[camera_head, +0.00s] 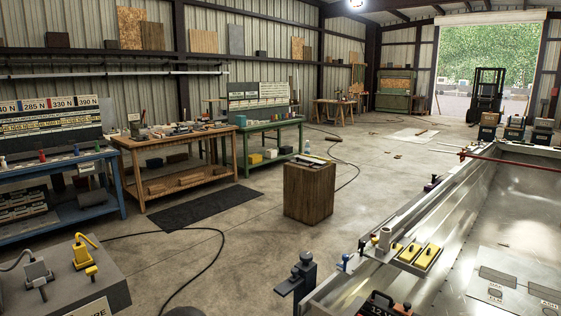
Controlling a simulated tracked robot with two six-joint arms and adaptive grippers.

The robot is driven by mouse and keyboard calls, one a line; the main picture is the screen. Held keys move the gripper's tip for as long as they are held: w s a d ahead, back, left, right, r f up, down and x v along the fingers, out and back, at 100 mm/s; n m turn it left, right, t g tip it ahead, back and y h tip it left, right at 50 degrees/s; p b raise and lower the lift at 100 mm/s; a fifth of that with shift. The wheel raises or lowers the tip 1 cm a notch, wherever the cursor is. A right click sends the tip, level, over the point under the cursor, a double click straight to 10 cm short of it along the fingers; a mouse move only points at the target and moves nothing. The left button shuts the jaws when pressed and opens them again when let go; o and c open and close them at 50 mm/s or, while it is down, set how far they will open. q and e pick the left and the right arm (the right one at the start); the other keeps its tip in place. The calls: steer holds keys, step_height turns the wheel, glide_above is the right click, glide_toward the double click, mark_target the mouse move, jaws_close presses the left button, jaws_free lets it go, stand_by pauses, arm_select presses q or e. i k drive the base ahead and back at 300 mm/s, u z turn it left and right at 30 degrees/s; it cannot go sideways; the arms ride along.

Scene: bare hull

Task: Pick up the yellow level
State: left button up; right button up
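I cannot make out for certain which thing is the yellow level. Several small yellow pieces (428,256) lie side by side on the near left edge of the metal hull (508,235). A bent yellow tool (83,254) stands on a grey block at the lower left, with a smaller yellow piece (91,270) beside it. Neither of my grippers shows in the head view.
A wooden block (310,195) with small items on top stands mid-floor. Workbenches with tools line the left wall, including a wooden one (180,143). Dark cables (208,268) cross the concrete. A dark blue-grey fixture (299,276) stands by the hull edge. A forklift (487,92) stands near the open door.

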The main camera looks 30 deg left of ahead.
mark_target(328, 160)
steer(key=z, duration=1.4)
steer(key=i, duration=0.1)
steer(key=u, duration=2.7)
steer(key=i, duration=7.4)
steer(key=z, duration=1.65)
